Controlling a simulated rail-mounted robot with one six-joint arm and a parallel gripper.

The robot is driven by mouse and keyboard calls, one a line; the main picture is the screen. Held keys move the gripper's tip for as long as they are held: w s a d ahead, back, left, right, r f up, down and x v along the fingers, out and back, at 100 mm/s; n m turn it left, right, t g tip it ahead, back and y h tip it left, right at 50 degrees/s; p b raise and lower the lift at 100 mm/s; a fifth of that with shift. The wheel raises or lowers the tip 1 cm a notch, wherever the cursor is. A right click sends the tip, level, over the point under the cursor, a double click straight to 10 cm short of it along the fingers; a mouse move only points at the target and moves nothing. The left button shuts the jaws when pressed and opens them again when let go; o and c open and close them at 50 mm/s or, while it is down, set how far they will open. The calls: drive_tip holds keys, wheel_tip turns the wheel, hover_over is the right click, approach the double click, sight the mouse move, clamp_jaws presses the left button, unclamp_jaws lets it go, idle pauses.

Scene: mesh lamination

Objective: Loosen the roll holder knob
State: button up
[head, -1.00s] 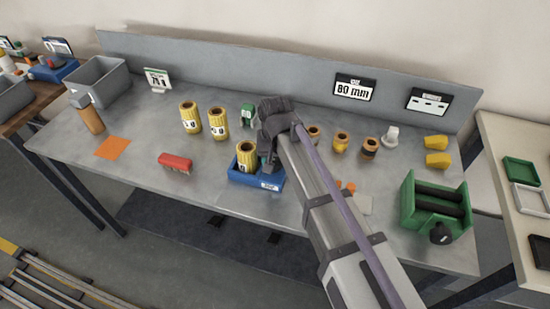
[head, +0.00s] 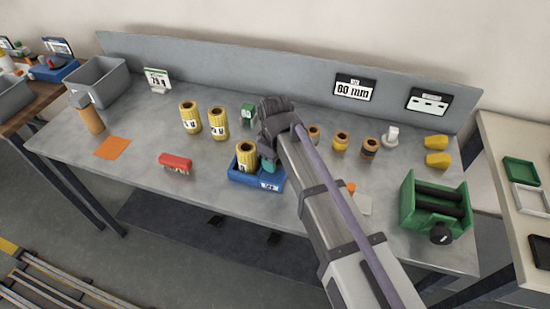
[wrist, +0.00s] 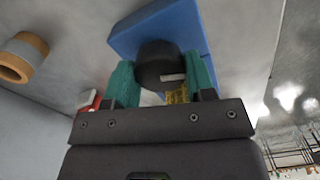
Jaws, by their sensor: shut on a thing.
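The blue roll holder (head: 240,178) stands near the front middle of the bench with a yellow roll (head: 247,155) upright in it. My gripper (head: 267,165) is at the holder's right side, beside the roll. In the wrist view, its teal fingers (wrist: 161,82) are shut on a black round knob (wrist: 158,58) with a white mark, one finger on each side. The blue holder (wrist: 180,18) shows behind the knob. In the head view my gripper hides the knob.
Two yellow rolls (head: 190,117) stand behind the holder, and a red-topped block (head: 175,162) lies to its left. Small rolls (head: 341,142) stand to the right. A green roller unit (head: 409,202) sits at the right end. The bench front left is mostly clear.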

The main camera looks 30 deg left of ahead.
drive_tip(key=shift+n, duration=1.6)
drive_tip(key=o, duration=0.9)
wheel_tip(320, 180, up, 11)
drive_tip(key=p, duration=1.1)
drive_tip(key=shift+f, duration=0.15)
